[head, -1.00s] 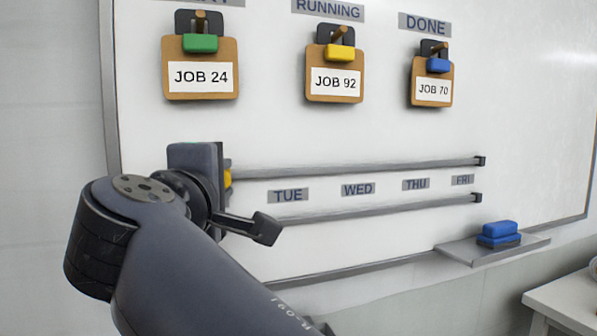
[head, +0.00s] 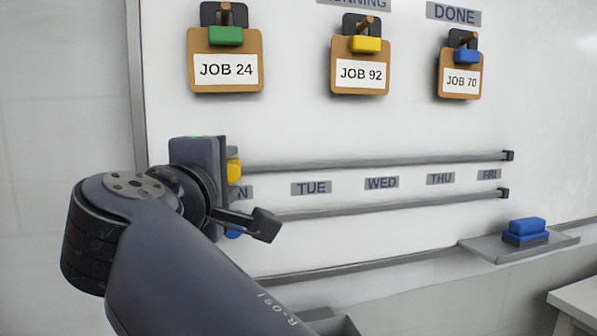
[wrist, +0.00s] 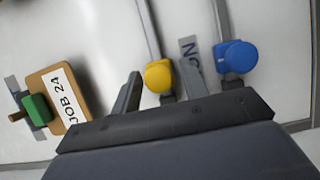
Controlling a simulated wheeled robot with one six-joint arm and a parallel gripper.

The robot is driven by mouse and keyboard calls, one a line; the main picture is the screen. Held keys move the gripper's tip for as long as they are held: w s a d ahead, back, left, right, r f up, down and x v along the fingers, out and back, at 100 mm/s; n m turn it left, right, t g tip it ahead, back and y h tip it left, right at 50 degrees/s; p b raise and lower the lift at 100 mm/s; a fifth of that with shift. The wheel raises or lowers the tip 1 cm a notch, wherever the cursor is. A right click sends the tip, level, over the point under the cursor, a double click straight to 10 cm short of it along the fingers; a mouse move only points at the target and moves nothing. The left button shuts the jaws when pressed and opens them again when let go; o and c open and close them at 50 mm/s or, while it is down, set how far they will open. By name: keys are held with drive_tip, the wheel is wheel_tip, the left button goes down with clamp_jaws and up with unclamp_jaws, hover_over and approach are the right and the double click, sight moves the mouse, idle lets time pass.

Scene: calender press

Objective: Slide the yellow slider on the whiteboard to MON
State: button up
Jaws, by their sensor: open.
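The yellow slider (wrist: 159,77) sits on the upper rail (head: 380,160), close to that rail's left end. In the head view the yellow slider (head: 234,171) is partly hidden by my gripper. The MON label (wrist: 189,49) lies beside the slider, between the two rails, partly covered by a finger; only its last letter (head: 241,192) shows in the head view. My gripper (wrist: 159,67) is open, with one finger on each side of the yellow slider in the wrist view. I cannot tell whether a finger touches it.
A blue slider (wrist: 238,56) sits at the left end of the lower rail (head: 380,205). Clipboards JOB 24 (head: 226,70), JOB 92 (head: 360,73) and JOB 70 (head: 460,80) hang above. A tray (head: 485,247) with a blue eraser (head: 525,230) is at lower right.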

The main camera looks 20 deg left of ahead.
drive_tip(key=v, duration=1)
drive_tip(key=shift+s, duration=0.4)
drive_tip(key=x, duration=1.1)
drive_tip(key=shift+d, duration=0.15)
drive_tip(key=shift+w+d, duration=0.15)
drive_tip(key=shift+d, duration=0.1)
